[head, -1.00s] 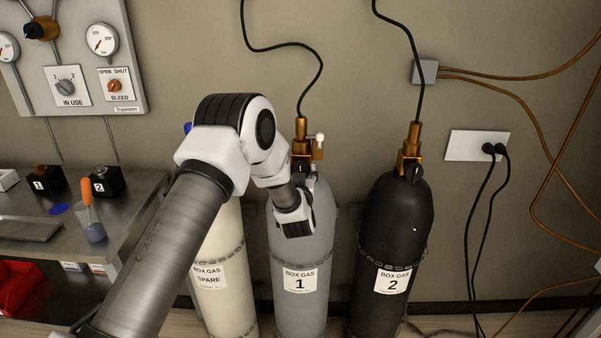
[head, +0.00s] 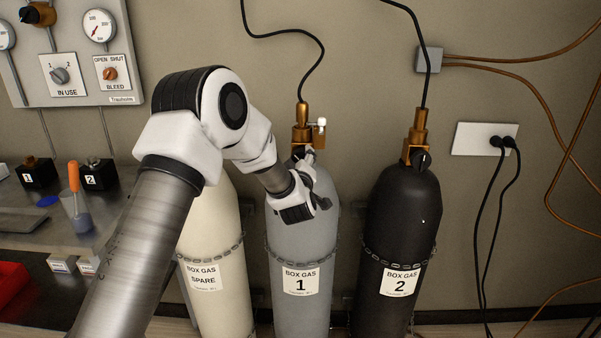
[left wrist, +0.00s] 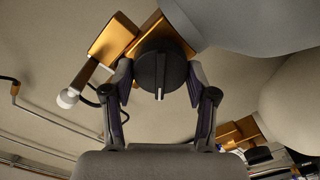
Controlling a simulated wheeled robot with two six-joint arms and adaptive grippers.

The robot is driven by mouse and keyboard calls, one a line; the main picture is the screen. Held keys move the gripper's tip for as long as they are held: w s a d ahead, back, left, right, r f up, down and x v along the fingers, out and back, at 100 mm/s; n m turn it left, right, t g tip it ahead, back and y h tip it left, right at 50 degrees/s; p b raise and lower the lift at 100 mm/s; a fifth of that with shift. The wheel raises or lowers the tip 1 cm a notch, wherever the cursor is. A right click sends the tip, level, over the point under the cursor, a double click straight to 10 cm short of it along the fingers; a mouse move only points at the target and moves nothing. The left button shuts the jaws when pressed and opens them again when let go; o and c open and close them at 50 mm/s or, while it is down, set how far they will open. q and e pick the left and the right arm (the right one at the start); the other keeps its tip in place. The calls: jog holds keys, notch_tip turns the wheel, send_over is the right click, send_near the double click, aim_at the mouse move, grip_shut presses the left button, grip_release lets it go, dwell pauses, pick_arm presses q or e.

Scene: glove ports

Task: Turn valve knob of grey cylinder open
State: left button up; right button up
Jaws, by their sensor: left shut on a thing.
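The grey cylinder (head: 300,248), labelled BOX GAS 1, stands upright between a cream and a black cylinder. Its brass valve (head: 302,135) is on top, with a white-tipped side stem and a black hose. In the left wrist view the valve's round black knob (left wrist: 160,70) faces me, its white mark pointing down in the picture. My left gripper (left wrist: 160,85) is shut on this knob, one finger on each side. In the head view my left arm comes in over the cream cylinder, and its wrist hides part of the grey cylinder's shoulder; the grip is mostly hidden there.
The cream spare cylinder (head: 214,250) and the black cylinder (head: 402,225) stand close on either side, chained. A gauge panel (head: 75,60) hangs on the wall at upper left. A metal bench (head: 30,245) is at left. Hoses and cables run along the wall at right.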

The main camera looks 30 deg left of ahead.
pick_arm(q)
jog(key=n+b, duration=0.3)
jog(key=b, duration=0.1)
jog(key=n+b, duration=0.4)
jog(key=b, duration=0.1)
jog(key=f+n+b, duration=0.1)
jog(key=n+b, duration=0.3)
jog(key=b, duration=0.1)
jog(key=n+b, duration=0.4)
jog(key=b, duration=0.1)
jog(key=n+b, duration=0.4)
jog(key=b, duration=0.1)
jog(key=n+b, duration=0.3)
jog(key=b, duration=0.1)
jog(key=shift+d+f+n+b, duration=0.1)
jog(key=shift+f+n+b, duration=0.15)
jog(key=shift+n+b, duration=0.15)
jog(key=shift+w+r+n+b, duration=0.1)
jog(key=shift+r+n+b, duration=0.1)
jog(key=shift+n+b, duration=1.5)
jog(key=o, duration=1.1)
